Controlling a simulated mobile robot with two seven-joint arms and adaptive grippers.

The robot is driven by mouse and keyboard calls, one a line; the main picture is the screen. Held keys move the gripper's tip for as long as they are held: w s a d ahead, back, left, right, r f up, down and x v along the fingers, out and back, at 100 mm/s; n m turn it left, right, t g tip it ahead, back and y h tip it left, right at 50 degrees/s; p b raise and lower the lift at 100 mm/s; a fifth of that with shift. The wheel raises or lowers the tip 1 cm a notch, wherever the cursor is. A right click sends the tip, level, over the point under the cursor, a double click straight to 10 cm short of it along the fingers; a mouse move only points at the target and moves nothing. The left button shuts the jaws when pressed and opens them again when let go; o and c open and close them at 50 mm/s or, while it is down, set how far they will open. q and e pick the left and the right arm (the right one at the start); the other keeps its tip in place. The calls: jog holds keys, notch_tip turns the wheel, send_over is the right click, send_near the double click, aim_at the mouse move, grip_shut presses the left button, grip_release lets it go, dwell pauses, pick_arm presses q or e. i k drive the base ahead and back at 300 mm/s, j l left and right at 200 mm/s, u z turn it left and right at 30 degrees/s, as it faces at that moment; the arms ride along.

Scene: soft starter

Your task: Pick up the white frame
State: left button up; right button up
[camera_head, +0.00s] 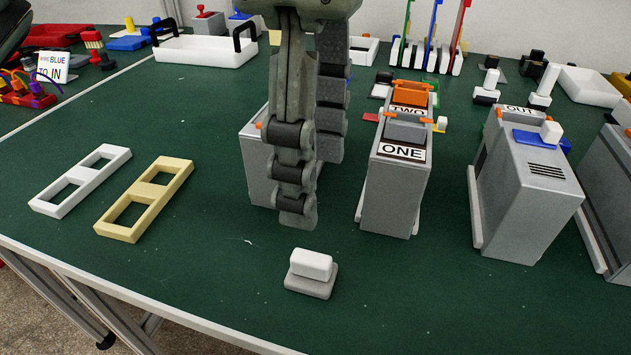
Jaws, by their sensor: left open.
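The white frame (66,189) lies flat on the green table at the left, a flat rectangle with two openings. A cream frame (171,189) of the same shape lies just to its right. My left gripper (312,190) hangs pointing down near the middle of the view, to the right of both frames and apart from them. Its fingers are open and I see nothing held between them. It hides part of a grey box behind it. My right gripper is not clearly in view.
A grey box labelled ONE (392,190) and a grey unit with a blue top (528,190) stand to the right. A white block on a grey base (311,271) lies in front of the gripper. A white tray with black handles (205,52) is at the back. Table around the frames is clear.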

aim_at(89, 179)
jog(key=k, duration=1.5)
